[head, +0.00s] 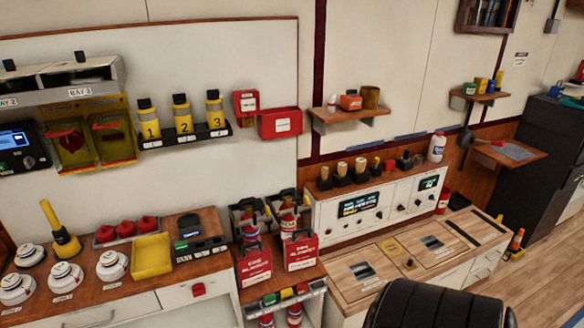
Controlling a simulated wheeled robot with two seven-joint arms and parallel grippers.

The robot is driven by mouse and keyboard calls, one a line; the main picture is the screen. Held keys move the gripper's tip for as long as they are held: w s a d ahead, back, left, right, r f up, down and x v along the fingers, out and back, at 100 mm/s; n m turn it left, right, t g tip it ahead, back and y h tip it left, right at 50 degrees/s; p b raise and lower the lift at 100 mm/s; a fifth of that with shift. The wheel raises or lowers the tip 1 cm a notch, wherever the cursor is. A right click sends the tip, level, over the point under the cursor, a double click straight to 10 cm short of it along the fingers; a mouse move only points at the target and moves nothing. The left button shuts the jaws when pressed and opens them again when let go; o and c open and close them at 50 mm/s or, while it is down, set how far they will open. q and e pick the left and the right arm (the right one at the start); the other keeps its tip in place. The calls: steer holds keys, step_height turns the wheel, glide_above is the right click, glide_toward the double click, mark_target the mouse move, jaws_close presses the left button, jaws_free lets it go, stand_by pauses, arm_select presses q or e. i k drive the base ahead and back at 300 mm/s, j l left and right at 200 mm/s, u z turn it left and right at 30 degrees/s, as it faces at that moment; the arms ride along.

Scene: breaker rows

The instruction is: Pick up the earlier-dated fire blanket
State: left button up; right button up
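Two red fire blanket packs with white lettering stand side by side at the middle bottom of the head view. The left fire blanket (254,267) is slightly nearer, and the right fire blanket (300,251) is beside it. Their small print, including any dates, is too small to read, so I cannot tell which is earlier. Black holders with red cylinders stand behind them. Neither of my grippers is in view.
A wooden counter at left holds white round detectors (66,275), a yellow tray (151,256) and a yellow-black torch (61,231). A control console (370,207) stands to the right. A black rounded object (440,305) fills the bottom right foreground. Wood-topped cabinets (460,240) have bare areas.

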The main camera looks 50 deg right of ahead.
mark_target(301, 253)
steer(key=z, duration=0.4)
steer(key=k+z, duration=0.1)
steer(key=z, duration=0.65)
steer(key=k+l+z, duration=0.1)
steer(key=z, duration=0.3)
